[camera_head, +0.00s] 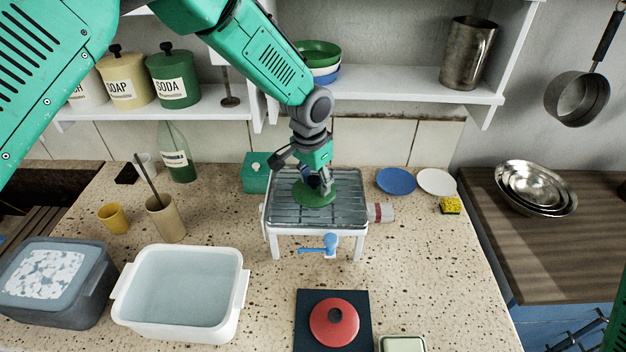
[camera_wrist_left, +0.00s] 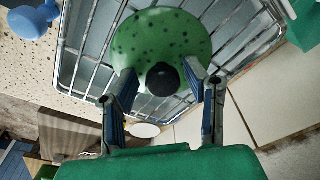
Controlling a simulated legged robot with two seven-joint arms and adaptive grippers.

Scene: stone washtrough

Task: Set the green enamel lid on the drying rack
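The green enamel lid (camera_head: 315,194), speckled and with a black knob, lies on the bars of the drying rack (camera_head: 282,214). In the left wrist view the lid (camera_wrist_left: 135,42) lies on the rack's wire bars (camera_wrist_left: 75,45). My left gripper (camera_head: 316,184) reaches down over the lid. In the left wrist view its two fingers (camera_wrist_left: 162,76) stand either side of the black knob, with a small gap showing on each side, so it looks open. Dark parts beside a green edge at the lower right corner of the head view may be my right arm; its fingers are not clear.
A blue tap (camera_head: 325,245) sticks out at the rack's front. A glass jar (camera_head: 380,212) lies close to its right side and a green box (camera_head: 255,172) stands at its back left. A white basin (camera_head: 240,290) and a red lid (camera_head: 334,322) on a dark mat are nearer. Shelves hang behind.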

